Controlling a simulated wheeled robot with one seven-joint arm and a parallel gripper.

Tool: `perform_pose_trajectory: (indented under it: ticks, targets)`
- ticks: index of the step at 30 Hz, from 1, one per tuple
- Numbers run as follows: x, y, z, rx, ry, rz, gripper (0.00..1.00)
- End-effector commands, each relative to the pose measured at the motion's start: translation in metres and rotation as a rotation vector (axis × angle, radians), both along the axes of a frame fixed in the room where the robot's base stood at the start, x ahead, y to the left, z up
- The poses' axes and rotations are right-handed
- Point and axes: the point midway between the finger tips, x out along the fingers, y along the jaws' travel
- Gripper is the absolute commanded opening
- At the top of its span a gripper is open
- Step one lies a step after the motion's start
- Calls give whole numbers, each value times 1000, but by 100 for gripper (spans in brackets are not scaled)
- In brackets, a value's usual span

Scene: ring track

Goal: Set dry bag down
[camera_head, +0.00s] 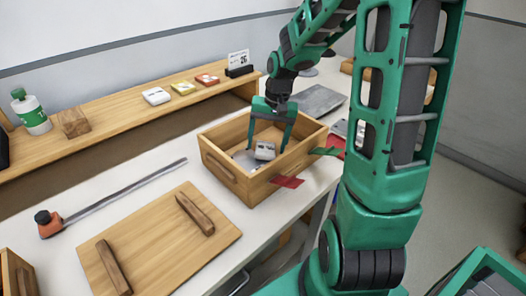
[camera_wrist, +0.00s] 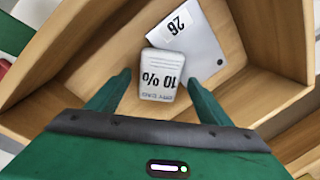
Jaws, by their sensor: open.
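The dry bag, a small pale grey packet printed "10 %" (camera_wrist: 162,72), is inside an open wooden box (camera_head: 228,176). It also shows in the head view (camera_head: 264,151). My gripper (camera_head: 269,146) reaches down into the box with its fingers apart. In the wrist view, one green fingertip is on each side of the bag, with a visible gap on both sides. The bag lies partly over a white card marked "26" (camera_wrist: 195,42). I cannot tell whether the bag rests fully on the card and box floor.
A wooden board with two handles (camera_head: 155,248) lies front left of the box. A long rod with an orange end (camera_head: 125,190) lies behind it. A shelf (camera_head: 130,117) holds small boxes and a bottle (camera_head: 31,112). Red (camera_head: 287,182) and green tabs stick out by the box's right side.

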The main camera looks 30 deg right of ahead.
Motion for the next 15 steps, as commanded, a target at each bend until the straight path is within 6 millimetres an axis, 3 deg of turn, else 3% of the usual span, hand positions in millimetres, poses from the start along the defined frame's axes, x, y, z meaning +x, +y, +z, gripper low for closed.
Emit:
perform_pose_trajectory:
  ticks: [8,14,15]
  targets:
    - [0,1,-4,0,0,1,73]
    - [0,1,-4,0,0,1,30]
    - [0,1,-4,0,0,1,28]
